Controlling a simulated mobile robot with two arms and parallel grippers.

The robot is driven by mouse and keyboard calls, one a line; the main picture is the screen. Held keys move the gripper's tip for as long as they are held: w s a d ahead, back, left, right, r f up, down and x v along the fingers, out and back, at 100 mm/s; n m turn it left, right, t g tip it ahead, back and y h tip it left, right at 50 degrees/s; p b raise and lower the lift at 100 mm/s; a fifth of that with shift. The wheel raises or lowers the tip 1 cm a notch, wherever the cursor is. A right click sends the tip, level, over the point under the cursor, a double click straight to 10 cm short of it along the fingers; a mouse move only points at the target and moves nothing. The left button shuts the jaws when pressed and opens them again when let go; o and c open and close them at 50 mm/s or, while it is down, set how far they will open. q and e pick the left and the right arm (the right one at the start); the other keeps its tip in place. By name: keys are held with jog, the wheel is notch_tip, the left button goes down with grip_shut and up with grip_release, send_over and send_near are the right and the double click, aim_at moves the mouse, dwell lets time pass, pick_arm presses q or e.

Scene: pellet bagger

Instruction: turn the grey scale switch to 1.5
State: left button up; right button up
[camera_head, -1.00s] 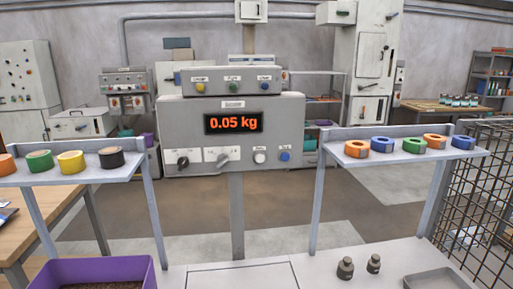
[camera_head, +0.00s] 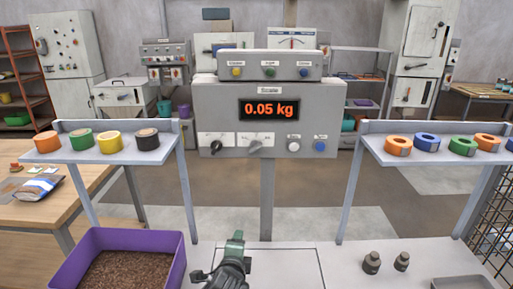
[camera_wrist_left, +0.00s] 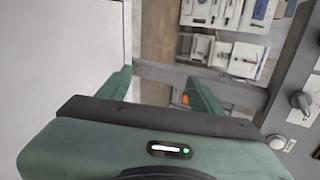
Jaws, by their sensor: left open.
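The grey scale switch (camera_head: 255,146) is the grey knob on a white plate, low on the grey scale panel (camera_head: 220,97). Its handle looks slanted; its marks are too small to read. A black knob (camera_head: 216,147) sits on the plate to its left. My left gripper (camera_head: 236,241) is at the bottom middle of the head view, over the white table and apart from the panel. The left wrist view shows its green fingers spread, with nothing between them (camera_wrist_left: 160,82). My right gripper is out of view.
The display (camera_head: 268,109) reads 0.05 kg. A white button (camera_head: 293,146) and a blue button (camera_head: 320,146) are right of the switch. Shelves with coloured rings flank the panel. A purple bin (camera_head: 173,262) of pellets stands at left, dark weights (camera_head: 372,262) at right.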

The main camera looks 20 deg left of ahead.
pick_arm(q)
jog(key=w+d+r+m+t+y, duration=0.1)
jog(key=w+r+m+t, duration=0.2)
jog(key=r, duration=0.4)
jog(key=w+r+m+t, duration=0.1)
jog(key=w+r+m, duration=0.2)
jog(key=w+r, duration=0.4)
jog(key=m+t+p, duration=0.1)
jog(key=m+t, duration=0.1)
jog(key=m, duration=0.1)
send_near(254, 148)
jog(key=x, duration=0.2)
jog(key=shift+y, duration=0.4)
jog(key=x, duration=0.4)
jog(key=p+x, duration=0.1)
jog(key=x, duration=0.1)
jog(key=shift+w+d, duration=0.15)
jog(key=shift+w, duration=0.3)
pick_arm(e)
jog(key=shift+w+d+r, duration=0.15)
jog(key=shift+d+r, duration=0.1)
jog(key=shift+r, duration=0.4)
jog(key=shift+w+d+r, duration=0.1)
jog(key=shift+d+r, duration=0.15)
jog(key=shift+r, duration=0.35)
pick_arm(q)
jog(key=c, duration=1.4)
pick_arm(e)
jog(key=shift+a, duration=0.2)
